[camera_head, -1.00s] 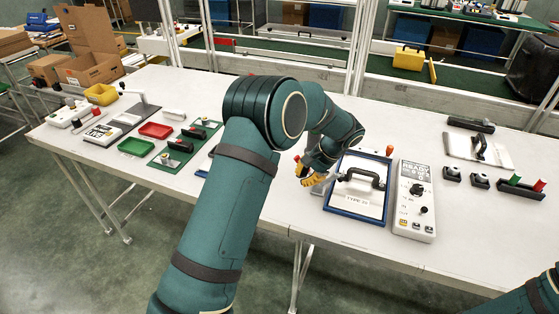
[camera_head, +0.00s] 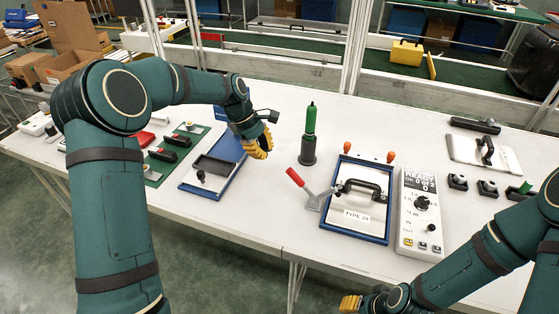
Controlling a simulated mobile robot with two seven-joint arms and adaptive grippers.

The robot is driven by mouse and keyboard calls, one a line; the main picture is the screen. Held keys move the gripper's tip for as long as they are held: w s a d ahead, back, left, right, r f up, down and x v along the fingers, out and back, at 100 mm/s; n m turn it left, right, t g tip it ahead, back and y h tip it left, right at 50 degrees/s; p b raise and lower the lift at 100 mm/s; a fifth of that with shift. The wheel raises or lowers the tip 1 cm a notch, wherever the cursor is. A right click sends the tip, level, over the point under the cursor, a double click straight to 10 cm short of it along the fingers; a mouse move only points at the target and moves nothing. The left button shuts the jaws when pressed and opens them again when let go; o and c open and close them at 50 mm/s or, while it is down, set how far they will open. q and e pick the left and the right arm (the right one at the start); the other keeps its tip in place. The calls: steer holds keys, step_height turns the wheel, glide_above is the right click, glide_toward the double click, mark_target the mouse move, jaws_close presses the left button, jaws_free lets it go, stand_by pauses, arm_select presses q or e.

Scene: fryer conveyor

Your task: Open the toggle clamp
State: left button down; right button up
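The toggle clamp (camera_head: 311,192) has a red handle and a grey metal body, at the left edge of a blue-framed panel (camera_head: 356,233) labelled "TYPE 29". Its handle slants up to the left, and nothing touches it. My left gripper (camera_head: 258,150), with yellow fingers, is left of and beyond the clamp, apart from it, near another blue frame. Its finger gap is not clear. My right gripper (camera_head: 350,303) shows only as yellow fingertips at the bottom edge, in front of the panel; the rest is hidden or cut off.
A green-topped cylinder (camera_head: 309,137) stands upright just behind the clamp. A white control box (camera_head: 420,215) with a display is right of the panel. Two orange knobs stand at the panel's back edge. The white table (camera_head: 250,215) is clear left of the clamp.

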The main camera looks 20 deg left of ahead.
mark_target(295, 178)
arm_select(q)
steer(key=x, duration=0.3)
steer(key=b+x, duration=0.1)
steer(key=x, duration=0.2)
steer(key=b+x, duration=0.1)
steer(key=x, duration=0.3)
steer(key=shift+s+f, duration=0.1)
steer(key=shift+s, duration=0.1)
steer(key=d+r, duration=0.2)
steer(key=r, duration=0.1)
steer(key=shift+s+d, duration=0.4)
